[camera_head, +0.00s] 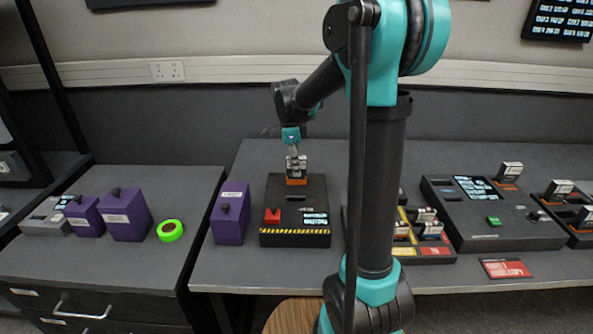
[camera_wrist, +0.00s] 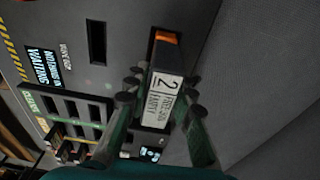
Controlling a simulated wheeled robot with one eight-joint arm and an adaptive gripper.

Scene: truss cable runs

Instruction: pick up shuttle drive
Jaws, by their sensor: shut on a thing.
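My gripper (camera_head: 296,163) points down over the back of a black box (camera_head: 283,214) with a yellow-black striped front edge and a red block on top. It is shut on a small drive with a dark body, a white label and an orange end (camera_head: 297,181). In the wrist view the drive (camera_wrist: 161,88) sits between my fingers (camera_wrist: 160,92); its label shows a large 2 and smaller text. The orange end is lowest, at the box's top. I cannot tell whether it is inside a slot or just above it.
Purple blocks (camera_head: 229,212) and a green tape ring (camera_head: 170,231) stand to the left. To the right are a tray of small drives (camera_head: 407,238), a dark console with a green button (camera_head: 493,220) and a red card (camera_head: 505,268). A wall stands behind the bench.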

